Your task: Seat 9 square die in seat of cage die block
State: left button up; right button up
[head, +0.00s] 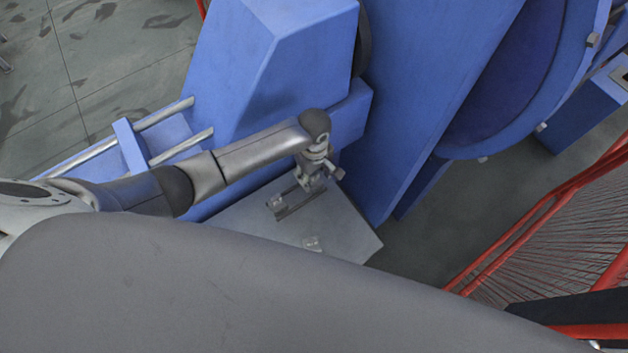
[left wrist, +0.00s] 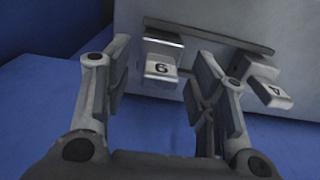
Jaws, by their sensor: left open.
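In the left wrist view, a small metal die with a dark numeral that reads as 9 (left wrist: 160,70) sits at a grey surface, between and beyond my left gripper's spread fingers. I see no finger closed on it. My left gripper (left wrist: 163,58) is open; in the head view it (head: 312,184) hangs over a grey tabletop. A second metal block marked 4 (left wrist: 268,86) is right of the fingers, tilted in the picture. In the head view a small metal piece (head: 276,203) sits by a dark strip on the tabletop. I cannot clearly identify the cage die block.
The grey tabletop (head: 345,236) holds another small metal piece (head: 312,243) near its front. A dark strip (left wrist: 210,36) runs behind the dies. Large blue machine housings (head: 285,70) rise behind and right of the table. A red mesh guard (head: 560,230) stands at the right.

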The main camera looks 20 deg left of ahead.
pick_arm(q)
grip_shut()
dwell(0.3)
jog(key=shift+w+r, duration=0.1)
jog(key=shift+r, duration=0.05)
dwell(0.3)
